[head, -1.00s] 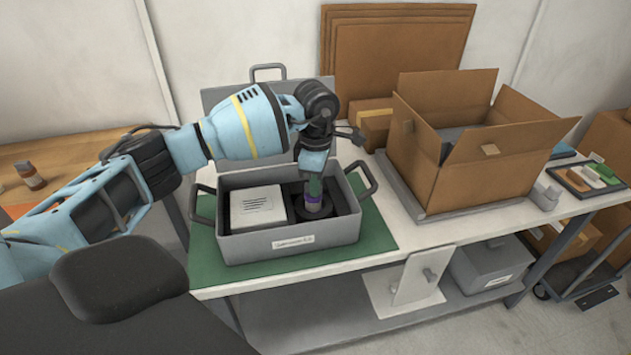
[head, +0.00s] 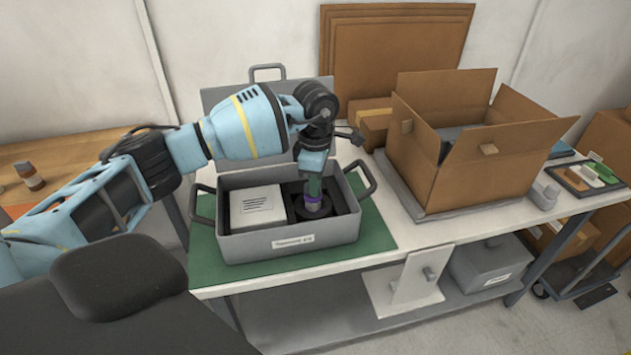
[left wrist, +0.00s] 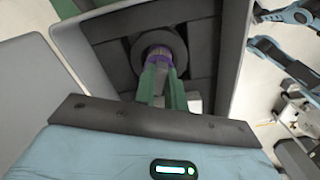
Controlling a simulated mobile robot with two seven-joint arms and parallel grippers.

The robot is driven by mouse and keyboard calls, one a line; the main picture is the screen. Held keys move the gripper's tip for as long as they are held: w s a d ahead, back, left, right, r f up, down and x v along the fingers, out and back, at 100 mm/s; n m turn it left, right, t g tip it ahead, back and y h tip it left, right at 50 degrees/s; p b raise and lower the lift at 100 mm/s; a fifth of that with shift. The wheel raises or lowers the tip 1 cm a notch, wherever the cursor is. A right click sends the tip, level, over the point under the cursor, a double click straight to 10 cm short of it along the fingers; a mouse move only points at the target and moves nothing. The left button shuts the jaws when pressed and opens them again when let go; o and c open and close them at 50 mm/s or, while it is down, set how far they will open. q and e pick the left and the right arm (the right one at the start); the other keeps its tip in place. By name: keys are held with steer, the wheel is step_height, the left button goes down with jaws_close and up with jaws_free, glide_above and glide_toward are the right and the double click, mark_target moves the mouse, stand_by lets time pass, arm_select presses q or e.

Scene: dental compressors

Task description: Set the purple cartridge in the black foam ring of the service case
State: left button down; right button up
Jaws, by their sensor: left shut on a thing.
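The purple cartridge (head: 313,207) is upright in the right part of the grey service case (head: 290,245), at the black foam ring (head: 298,216). In the left wrist view the purple cartridge (left wrist: 159,55) shows within the round opening of the black foam ring (left wrist: 122,58). How deep it sits is hidden. My left gripper (head: 313,192) points down into the case and is shut on the cartridge; its green fingers (left wrist: 160,85) show on either side of it in the left wrist view. My right gripper is not seen in the head view.
A white labelled box (head: 257,208) fills the left part of the case. The case stands on a green mat (head: 208,262), its lid open behind. An open cardboard box (head: 440,180) stands to the right. A small tray (head: 590,178) lies farther right.

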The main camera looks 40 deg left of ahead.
arm_select(q)
steer(key=shift+f, duration=0.6)
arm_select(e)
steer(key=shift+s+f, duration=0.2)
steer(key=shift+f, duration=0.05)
arm_select(q)
steer(key=c, duration=1.7)
jaws_free()
steer(key=shift+c, duration=0.2)
steer(key=shift+r, duration=0.1)
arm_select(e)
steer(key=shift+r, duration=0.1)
arm_select(q)
step_height(320, 180, up, 11)
steer(key=p, duration=0.4)
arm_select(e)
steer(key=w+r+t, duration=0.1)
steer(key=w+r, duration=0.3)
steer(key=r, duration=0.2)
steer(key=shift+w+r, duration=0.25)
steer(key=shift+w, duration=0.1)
